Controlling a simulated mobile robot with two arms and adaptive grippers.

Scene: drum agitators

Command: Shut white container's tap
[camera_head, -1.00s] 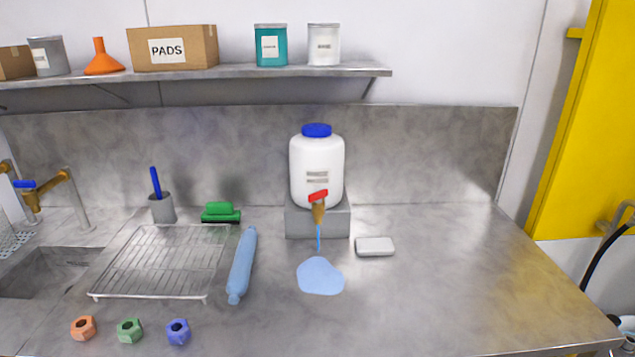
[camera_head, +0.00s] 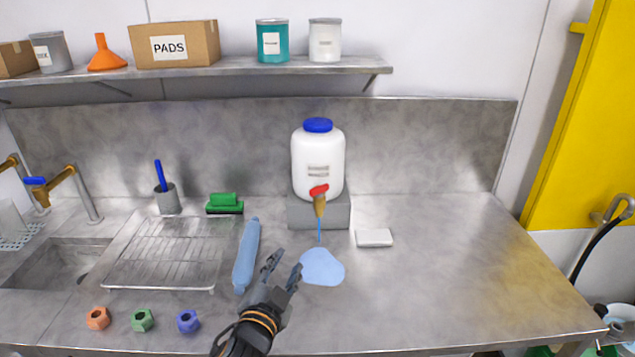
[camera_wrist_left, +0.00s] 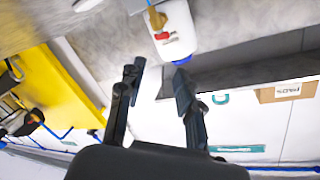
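The white container (camera_head: 318,150) with a blue cap stands upright on a grey block at the back of the steel counter. Its brass tap (camera_head: 320,207) has a red handle (camera_head: 319,190) on top. A thin blue stream (camera_head: 319,230) runs from the spout into a light blue puddle (camera_head: 321,267). My left gripper (camera_head: 284,266) is open and empty, in front of the tap and left of the puddle. In the left wrist view, my open left fingers (camera_wrist_left: 158,70) point toward the container (camera_wrist_left: 178,30), which appears upside down. My right gripper is not in view.
A blue rolling-pin-shaped object (camera_head: 246,255) lies left of my gripper, beside a wire rack (camera_head: 170,255). A white block (camera_head: 373,238) lies right of the tap. Several coloured nuts lie front left. A shelf (camera_head: 250,66) hangs above. The right counter is clear.

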